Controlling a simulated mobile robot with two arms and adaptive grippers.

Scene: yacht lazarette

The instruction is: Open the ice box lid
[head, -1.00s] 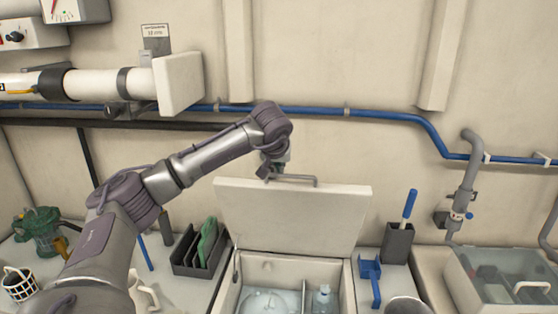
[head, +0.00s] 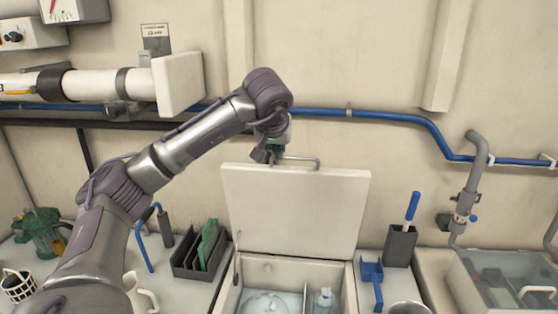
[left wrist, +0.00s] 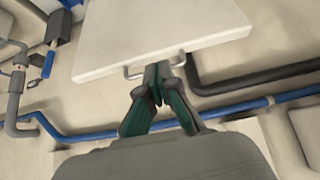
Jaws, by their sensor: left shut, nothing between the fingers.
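The white ice box lid (head: 297,211) stands raised and nearly upright at the back of the ice box (head: 228,298). The box's inside shows, with a pale icy mass (head: 268,303) and a clear bottle (head: 323,300) beside a divider. The lid's metal bar handle (head: 314,164) runs along its top edge. My left gripper (head: 272,158) is at the left part of this handle. In the left wrist view its green-padded fingers (left wrist: 157,82) are shut at the handle (left wrist: 130,73), with the lid (left wrist: 150,35) beyond. Whether they touch the bar is unclear. My right gripper is not in view.
A black rack (head: 190,262) stands left of the box. A blue scoop (head: 372,280) and a dark holder (head: 399,245) with a blue-handled tool stand right. A blue pipe (head: 390,117) crosses the wall behind the lid. A clear-lidded bin (head: 505,280) is far right.

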